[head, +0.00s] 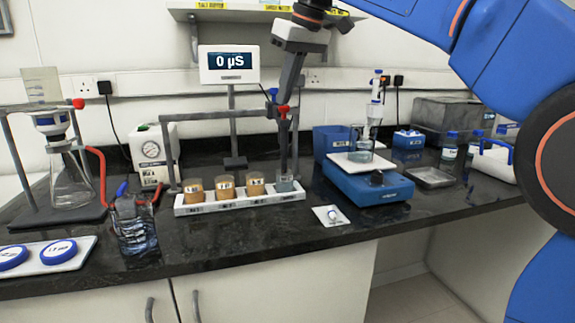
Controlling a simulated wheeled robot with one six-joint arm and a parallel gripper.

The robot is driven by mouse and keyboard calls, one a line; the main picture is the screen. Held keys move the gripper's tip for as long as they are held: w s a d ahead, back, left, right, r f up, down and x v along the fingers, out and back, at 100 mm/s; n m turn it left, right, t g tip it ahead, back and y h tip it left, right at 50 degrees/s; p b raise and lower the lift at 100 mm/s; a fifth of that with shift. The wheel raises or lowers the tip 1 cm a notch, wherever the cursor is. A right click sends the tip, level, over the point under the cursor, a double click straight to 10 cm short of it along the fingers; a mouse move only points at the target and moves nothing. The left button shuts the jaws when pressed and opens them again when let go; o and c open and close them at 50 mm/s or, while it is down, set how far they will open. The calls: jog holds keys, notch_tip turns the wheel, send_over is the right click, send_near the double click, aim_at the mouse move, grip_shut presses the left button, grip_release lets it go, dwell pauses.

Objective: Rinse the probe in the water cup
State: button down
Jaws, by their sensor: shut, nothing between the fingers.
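The water cup (286,184) is a small clear cup with greyish-blue contents at the right end of the white rack. A slim dark probe (284,143) stands upright above it, by a red clip at the right end of the grey rail. Its lower end reaches the cup's mouth; I cannot tell whether its tip is in the water. My gripper (285,103) comes down from above to the red clip and the probe's top. It is shut with nothing between its fingers. The meter (229,65) reads 0 µS.
Several amber cups (226,188) fill the rack (240,204) left of the water cup. A blue stirrer or balance (368,184) stands to the right, a small white tile (331,215) in front. A flask (72,183) and beaker (133,225) are at left.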

jog(key=shift+f, duration=0.15)
notch_tip(320, 180, up, 7)
dwell(1.0)
jog(key=s+d+f+m+h, duration=0.1)
jog(key=s+d+f+m, duration=0.1)
jog(key=s+d+f, duration=0.55)
jog(key=s+d+f+m+t+h, duration=0.1)
jog(key=s+d+f+m, duration=0.3)
jog(key=d+f, duration=0.65)
jog(key=s+d+f+m, duration=0.1)
jog(key=s+d+f, duration=0.55)
jog(key=f, duration=0.55)
jog(key=s+d+f+m, duration=0.1)
jog(key=s+d+f, duration=0.1)
jog(key=s+f, duration=0.4)
jog(key=s+d+f+m+h, duration=0.1)
jog(key=s+d+f, duration=0.2)
jog(key=s+f, duration=0.3)
notch_tip(320, 180, down, 6)
jog(key=shift+r+t, duration=0.15)
jog(key=shift+t, duration=0.15)
